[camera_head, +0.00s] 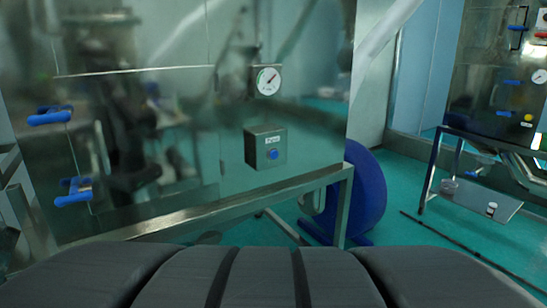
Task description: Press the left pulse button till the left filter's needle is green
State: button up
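A round white gauge (268,80) is on the upper right part of the shiny steel cabinet front. A thin dark needle appears to point up and right, with a red patch near it. A green arc shows on the dial's left side. Below the gauge, a grey steel box (259,147) juts out from the cabinet. A blue round button (273,154) is on the box's front face, under a small white label that is too small to read. My gripper is not in view, and nothing touches the button.
The steel cabinet (150,185) has blue-handled latches (50,116) at its left. A blue round drum-like object (362,195) stands behind its right leg. A second steel unit (495,85) with a gauge and buttons is at right. A dark hose or rod lies on the green floor.

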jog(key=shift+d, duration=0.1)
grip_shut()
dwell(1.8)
